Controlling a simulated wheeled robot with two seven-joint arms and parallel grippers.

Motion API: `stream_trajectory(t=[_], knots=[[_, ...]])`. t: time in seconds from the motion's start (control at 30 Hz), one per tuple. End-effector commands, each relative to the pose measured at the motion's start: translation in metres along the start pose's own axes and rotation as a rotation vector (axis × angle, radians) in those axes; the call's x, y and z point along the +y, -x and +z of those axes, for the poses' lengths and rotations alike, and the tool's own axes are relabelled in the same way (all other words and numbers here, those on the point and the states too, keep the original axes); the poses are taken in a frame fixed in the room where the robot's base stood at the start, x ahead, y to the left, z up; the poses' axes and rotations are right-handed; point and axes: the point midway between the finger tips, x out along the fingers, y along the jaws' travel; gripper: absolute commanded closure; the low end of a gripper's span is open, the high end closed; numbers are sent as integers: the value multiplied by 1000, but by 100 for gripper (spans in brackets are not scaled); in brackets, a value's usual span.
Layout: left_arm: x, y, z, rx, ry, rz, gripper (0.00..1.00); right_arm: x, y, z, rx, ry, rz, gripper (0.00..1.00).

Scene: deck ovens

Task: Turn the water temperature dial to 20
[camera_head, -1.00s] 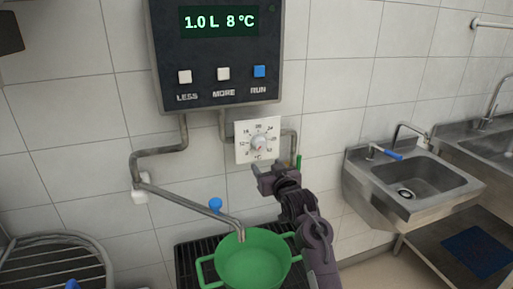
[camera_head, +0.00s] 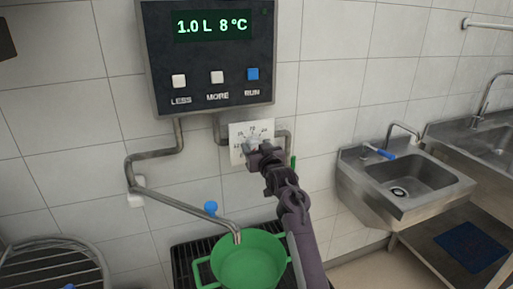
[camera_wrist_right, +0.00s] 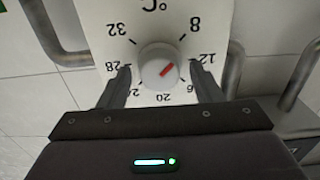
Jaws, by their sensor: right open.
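The water temperature dial is a white square plate (camera_head: 237,141) on the wall under the control box, partly hidden by my right gripper (camera_head: 260,155). In the right wrist view the plate (camera_wrist_right: 105,40) appears upside down, with numbers from 8 to 32. Its round white knob (camera_wrist_right: 152,57) has a red mark pointing up right, between 8 and 12. The fingers of my right gripper (camera_wrist_right: 159,72) are open, one on each side of the knob, with gaps visible. I cannot tell how deep they reach. The display (camera_head: 212,26) reads 1.0 L 8 °C. My left gripper is out of view.
The control box (camera_head: 213,100) has LESS, MORE and RUN buttons above the dial. Pipes run beside the plate, and a spout (camera_head: 190,211) reaches over a green pot (camera_head: 248,262). A steel sink (camera_head: 410,185) stands at right.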

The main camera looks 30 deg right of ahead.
Motion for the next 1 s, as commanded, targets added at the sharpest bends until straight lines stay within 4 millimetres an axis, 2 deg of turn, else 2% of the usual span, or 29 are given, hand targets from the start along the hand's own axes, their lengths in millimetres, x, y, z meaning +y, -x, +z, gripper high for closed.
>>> stream_trajectory(t=[0.07,0.4,0.77,1.0], knots=[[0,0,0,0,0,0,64,0,0,0,0,0,0,43],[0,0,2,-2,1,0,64,0,0,0,0,-1,0,85],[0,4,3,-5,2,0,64,0,0,-1,-1,-70,1,85],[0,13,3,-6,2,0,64,1,0,-2,-1,-238,1,85]])
